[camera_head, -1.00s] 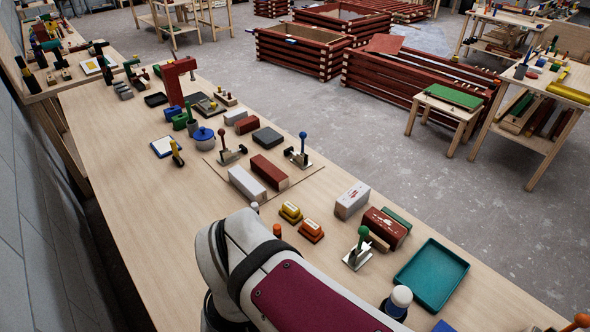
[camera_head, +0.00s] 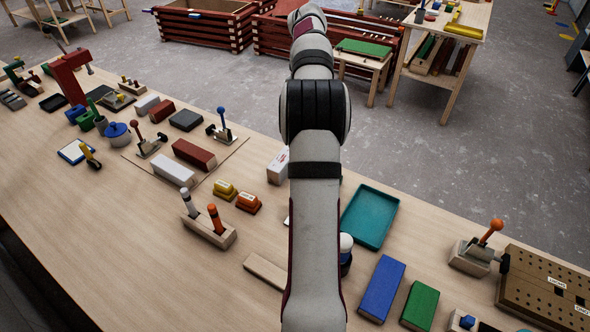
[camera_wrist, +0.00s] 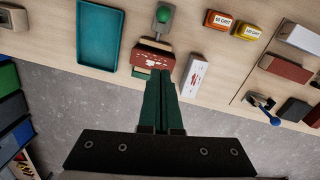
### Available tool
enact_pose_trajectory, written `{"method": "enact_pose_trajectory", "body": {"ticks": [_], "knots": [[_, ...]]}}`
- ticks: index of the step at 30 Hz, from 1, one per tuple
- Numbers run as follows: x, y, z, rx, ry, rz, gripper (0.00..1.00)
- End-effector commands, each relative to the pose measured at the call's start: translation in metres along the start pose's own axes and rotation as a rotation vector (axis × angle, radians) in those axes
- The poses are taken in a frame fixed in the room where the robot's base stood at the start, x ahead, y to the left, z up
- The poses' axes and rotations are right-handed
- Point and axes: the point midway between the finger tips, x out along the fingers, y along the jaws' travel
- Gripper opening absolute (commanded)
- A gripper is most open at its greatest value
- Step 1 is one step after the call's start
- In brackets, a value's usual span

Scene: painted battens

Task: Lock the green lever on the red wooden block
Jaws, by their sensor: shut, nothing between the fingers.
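In the head view my arm hides the lever, the red block and the gripper.
A teal tray (camera_head: 369,217) is nearby. Orange (camera_head: 248,203) and yellow (camera_head: 224,190) small blocks and another clamp with a blue knob (camera_head: 221,111) stand around.

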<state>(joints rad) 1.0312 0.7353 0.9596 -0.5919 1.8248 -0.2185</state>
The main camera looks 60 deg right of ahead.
Motion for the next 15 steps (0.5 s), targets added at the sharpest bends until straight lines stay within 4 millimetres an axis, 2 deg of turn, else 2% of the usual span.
{"method": "enact_pose_trajectory", "body": {"ticks": [4,7,15], "knots": [[0.001,-0.001,0.0,-0.001,0.0,0.0,0.0],[0.009,-0.001,0.001,-0.003,-0.002,0.0,0.0],[0.066,-0.001,0.001,-0.003,-0.004,0.001,0.0]]}}
